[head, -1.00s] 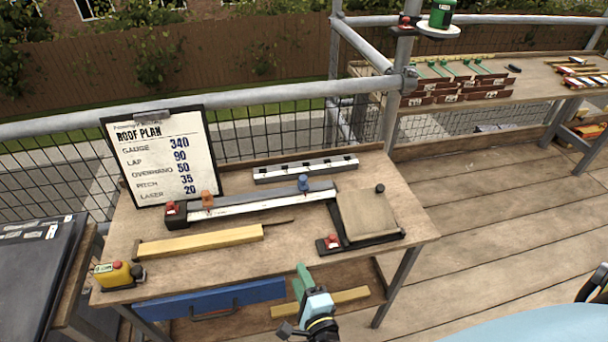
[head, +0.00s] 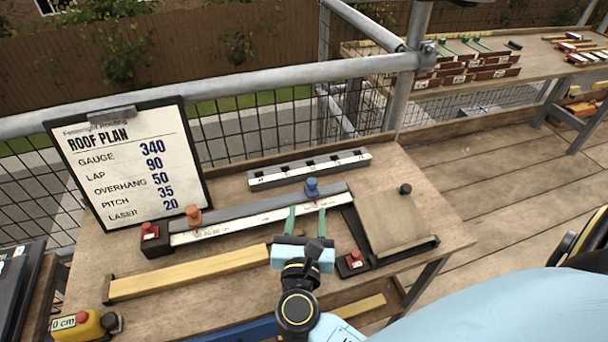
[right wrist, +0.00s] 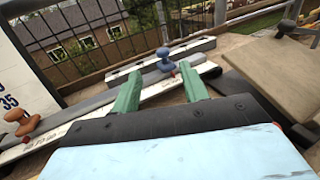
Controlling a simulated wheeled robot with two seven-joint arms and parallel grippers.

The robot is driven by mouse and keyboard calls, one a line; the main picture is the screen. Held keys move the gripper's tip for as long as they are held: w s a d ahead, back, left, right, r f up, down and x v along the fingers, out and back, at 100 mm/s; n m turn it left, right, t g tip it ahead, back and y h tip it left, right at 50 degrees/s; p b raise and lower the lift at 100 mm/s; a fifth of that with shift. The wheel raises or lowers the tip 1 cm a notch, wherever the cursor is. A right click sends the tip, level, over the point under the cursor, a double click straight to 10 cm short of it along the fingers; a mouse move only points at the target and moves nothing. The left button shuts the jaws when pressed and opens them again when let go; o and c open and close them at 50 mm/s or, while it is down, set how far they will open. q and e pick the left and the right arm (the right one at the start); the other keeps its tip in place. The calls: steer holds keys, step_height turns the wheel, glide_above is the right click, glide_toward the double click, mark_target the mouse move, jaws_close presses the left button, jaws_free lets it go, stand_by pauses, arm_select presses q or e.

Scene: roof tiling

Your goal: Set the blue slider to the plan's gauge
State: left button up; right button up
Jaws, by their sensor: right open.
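The blue slider (head: 312,188) sits on the grey rail of the measuring gauge (head: 262,217), near its right end. It also shows in the right wrist view (right wrist: 165,60), beyond and between my fingertips. An orange slider (head: 193,215) sits near the left end of the same rail. The roof plan board (head: 128,165) stands at the left and reads gauge 340. My right gripper (head: 306,217) is open and empty, its green fingers just in front of the rail, short of the blue slider. My left gripper is not in view.
A white-topped bar (head: 310,168) lies behind the rail. A square board on a black frame (head: 392,228) with a red button is at the right. A yellow timber (head: 190,274) and a yellow tape (head: 85,327) lie at the front of the workbench (head: 245,300).

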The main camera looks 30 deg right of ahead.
mark_target(312, 185)
steer(key=shift+w+d+f, duration=0.2)
steer(key=shift+d, duration=0.2)
steer(key=x, duration=1)
steer(key=shift+w+d, duration=0.2)
steer(key=shift+w, duration=0.1)
steer(key=shift+w+d, duration=0.4)
steer(key=shift+w, duration=0.15)
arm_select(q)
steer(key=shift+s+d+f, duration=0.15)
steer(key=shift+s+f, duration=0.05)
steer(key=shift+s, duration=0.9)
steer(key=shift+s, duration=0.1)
arm_select(e)
steer(key=shift+c, duration=0.4)
steer(key=shift+c, duration=1.1)
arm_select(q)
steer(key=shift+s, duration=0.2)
arm_select(e)
jaws_close()
